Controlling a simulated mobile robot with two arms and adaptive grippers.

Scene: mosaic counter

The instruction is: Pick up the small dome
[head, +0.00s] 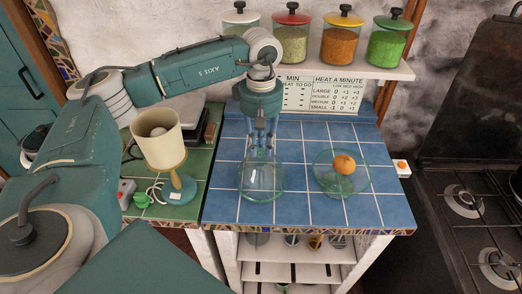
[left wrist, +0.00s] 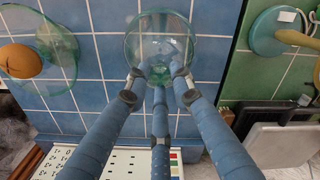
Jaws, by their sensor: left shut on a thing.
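The small dome (head: 262,180) is clear greenish glass, over the front left part of the blue tiled counter. It also shows in the left wrist view (left wrist: 160,30), with its knob towards me. My left gripper (head: 262,152) points straight down above the dome, and its fingers are shut on the knob. In the left wrist view the fingertips (left wrist: 160,80) meet around the knob. The dome looks upright; I cannot tell whether its rim touches the tiles. My right gripper is not in view.
A glass dish (head: 322,183) with an orange (head: 344,164) stands right of the dome. A lamp (head: 160,145) stands on the green tiles at left. Several spice jars (head: 339,40) line the shelf behind. A gas stove (head: 465,200) is at right. Blue tiles (head: 310,212) in front are bare.

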